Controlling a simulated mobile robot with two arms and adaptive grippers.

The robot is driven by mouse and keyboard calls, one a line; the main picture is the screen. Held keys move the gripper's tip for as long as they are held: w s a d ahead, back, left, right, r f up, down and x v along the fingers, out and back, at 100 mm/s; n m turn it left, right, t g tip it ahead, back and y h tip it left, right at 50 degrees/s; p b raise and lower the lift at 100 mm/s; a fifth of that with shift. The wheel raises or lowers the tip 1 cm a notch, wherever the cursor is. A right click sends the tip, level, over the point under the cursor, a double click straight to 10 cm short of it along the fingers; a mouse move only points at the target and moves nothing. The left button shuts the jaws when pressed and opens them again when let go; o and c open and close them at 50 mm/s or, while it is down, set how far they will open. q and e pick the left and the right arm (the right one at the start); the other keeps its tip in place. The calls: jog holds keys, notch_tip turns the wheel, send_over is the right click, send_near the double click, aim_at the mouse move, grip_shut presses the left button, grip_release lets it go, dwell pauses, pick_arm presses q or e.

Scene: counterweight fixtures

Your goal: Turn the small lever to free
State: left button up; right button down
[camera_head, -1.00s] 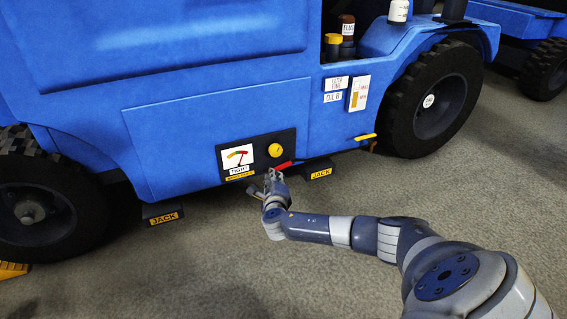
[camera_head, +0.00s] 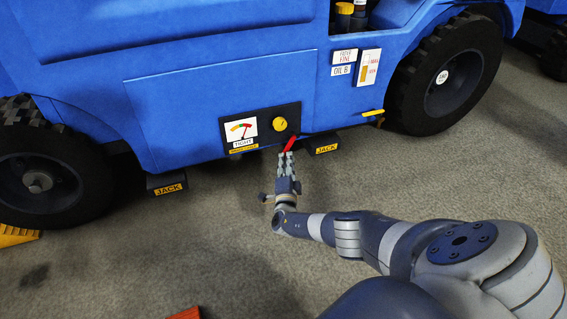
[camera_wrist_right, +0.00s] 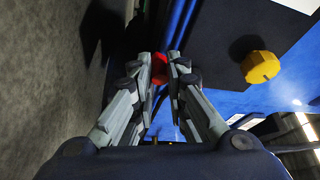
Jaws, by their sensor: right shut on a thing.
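The small red lever (camera_head: 290,143) is at the lower edge of the blue vehicle's black panel (camera_head: 262,112). It slants steeply in the head view. My right gripper (camera_head: 287,156) is shut on the lever's lower end. In the right wrist view the red lever (camera_wrist_right: 159,69) sits between the fingertips (camera_wrist_right: 162,66), which hide part of it. Above the lever, the panel has a dial (camera_head: 242,128) with a coloured arc and a sign reading TIGHT (camera_head: 243,143). My left gripper is not in view.
A yellow knob (camera_head: 280,124) sits close above the lever; it also shows in the wrist view (camera_wrist_right: 260,66). JACK blocks stand out low at left (camera_head: 167,185) and right (camera_head: 325,146). A yellow handle (camera_head: 372,113) is further right. The floor in front is mostly clear.

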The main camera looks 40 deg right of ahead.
jog(key=shift+s+d+f+n, duration=0.1)
jog(key=shift+d+f+n, duration=0.15)
jog(key=shift+d+n, duration=0.25)
jog(key=shift+a+t+b, duration=0.1)
jog(key=shift+t+b, duration=0.2)
jog(key=c, duration=1.6)
grip_release()
jog(key=shift+o, duration=0.2)
jog(key=shift+s, duration=0.1)
jog(key=v, duration=1.1)
jog(key=shift+s+a, duration=0.25)
jog(key=shift+a, duration=0.1)
jog(key=shift+f, duration=0.1)
